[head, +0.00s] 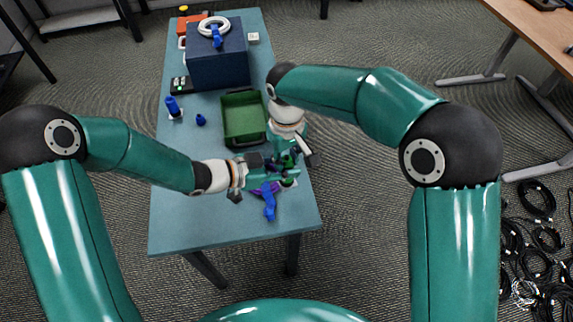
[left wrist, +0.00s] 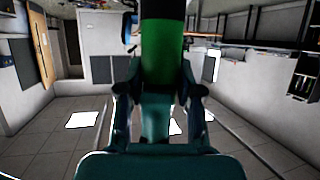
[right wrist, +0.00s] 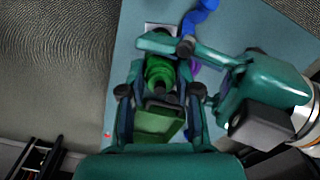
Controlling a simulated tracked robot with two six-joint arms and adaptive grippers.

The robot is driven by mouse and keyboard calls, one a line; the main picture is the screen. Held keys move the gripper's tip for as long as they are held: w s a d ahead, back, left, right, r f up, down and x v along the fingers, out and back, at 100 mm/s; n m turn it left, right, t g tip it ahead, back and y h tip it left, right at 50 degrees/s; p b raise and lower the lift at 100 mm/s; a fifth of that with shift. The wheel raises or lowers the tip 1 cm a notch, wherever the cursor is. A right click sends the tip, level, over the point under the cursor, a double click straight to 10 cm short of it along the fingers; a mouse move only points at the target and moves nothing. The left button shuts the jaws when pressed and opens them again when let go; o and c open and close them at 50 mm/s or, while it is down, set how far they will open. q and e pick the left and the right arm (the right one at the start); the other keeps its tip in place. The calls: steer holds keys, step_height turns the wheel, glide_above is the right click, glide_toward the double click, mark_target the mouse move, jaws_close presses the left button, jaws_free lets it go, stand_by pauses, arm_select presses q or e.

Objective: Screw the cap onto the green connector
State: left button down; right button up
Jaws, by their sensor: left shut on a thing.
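My left gripper (head: 256,172) comes in from the left over the near half of the table and is shut on the green connector. In the left wrist view the green connector (left wrist: 163,55) stands between its fingers, with a dark upper end. My right gripper (head: 287,158) reaches in from above at the same spot. In the right wrist view its fingers (right wrist: 160,97) are apart, on either side of the ribbed green connector (right wrist: 160,72). I cannot make out a separate cap; the grippers hide much of this spot.
Close by lie a blue part (head: 269,203) and a purple part (head: 254,190). A green tray (head: 228,139) stands behind the grippers. A dark blue box (head: 218,68) is farther back; small blue parts (head: 201,120) stand at the left. The near left tabletop is clear.

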jaws_close()
steer(key=shift+m, duration=1.7)
steer(key=o, duration=0.9)
jaws_free()
steer(key=shift+r, duration=2.3)
